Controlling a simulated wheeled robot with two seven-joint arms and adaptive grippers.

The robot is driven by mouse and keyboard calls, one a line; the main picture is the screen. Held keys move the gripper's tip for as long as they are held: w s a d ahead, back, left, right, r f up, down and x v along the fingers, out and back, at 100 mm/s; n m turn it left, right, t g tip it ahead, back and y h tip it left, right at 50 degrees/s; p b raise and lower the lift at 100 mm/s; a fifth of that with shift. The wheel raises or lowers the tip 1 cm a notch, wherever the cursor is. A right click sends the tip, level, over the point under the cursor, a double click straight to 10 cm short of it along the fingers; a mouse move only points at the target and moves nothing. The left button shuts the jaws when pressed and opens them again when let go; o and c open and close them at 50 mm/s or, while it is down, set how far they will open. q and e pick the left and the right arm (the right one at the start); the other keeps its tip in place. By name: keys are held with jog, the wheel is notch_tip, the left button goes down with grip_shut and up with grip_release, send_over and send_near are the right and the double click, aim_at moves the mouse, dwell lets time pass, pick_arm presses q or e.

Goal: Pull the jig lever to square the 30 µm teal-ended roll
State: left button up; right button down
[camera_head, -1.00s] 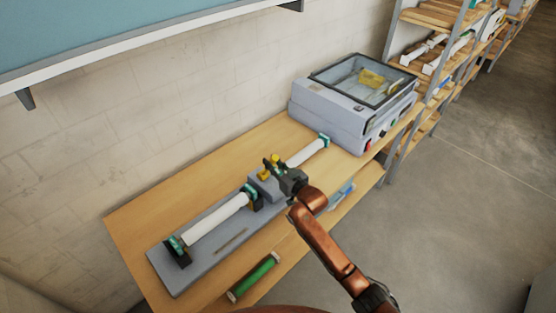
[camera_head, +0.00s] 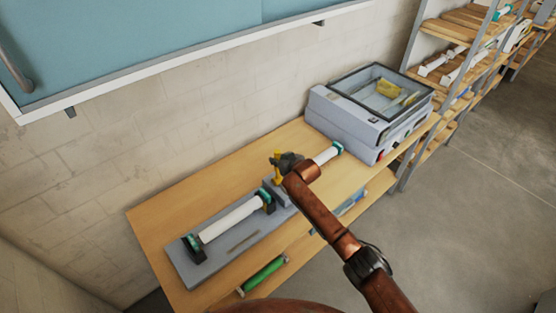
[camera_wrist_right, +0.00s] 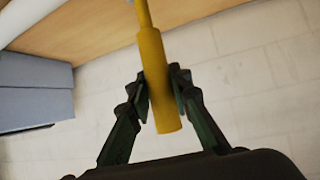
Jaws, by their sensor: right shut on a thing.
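The jig is a grey base plate (camera_head: 225,255) on the wooden bench with dark end cradles. A white roll with teal ends (camera_head: 231,219) lies in the cradles. A yellow jig lever (camera_head: 277,174) stands at the jig's right end. My right gripper (camera_head: 282,161) is at the lever's top, partly hiding it. In the right wrist view the gripper (camera_wrist_right: 162,88) is shut around the lever's thick yellow handle (camera_wrist_right: 156,75). A second white roll with a teal end (camera_head: 328,153) lies behind my right arm, partly hidden. I cannot read any thickness marking. My left gripper is out of view.
A grey laminator (camera_head: 360,125) with a clear lid stands at the bench's right end. A green roll (camera_head: 263,275) lies along the front below the bench top. A blue wall cabinet (camera_head: 150,35) hangs above. Shelving (camera_head: 455,60) stands at the back right.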

jog(key=shift+a+r, duration=0.1)
jog(key=c, duration=2.2)
grip_release()
jog(key=o, duration=0.5)
jog(key=shift+w+a, duration=0.1)
jog(key=shift+c, duration=0.2)
jog(key=v, duration=1.2)
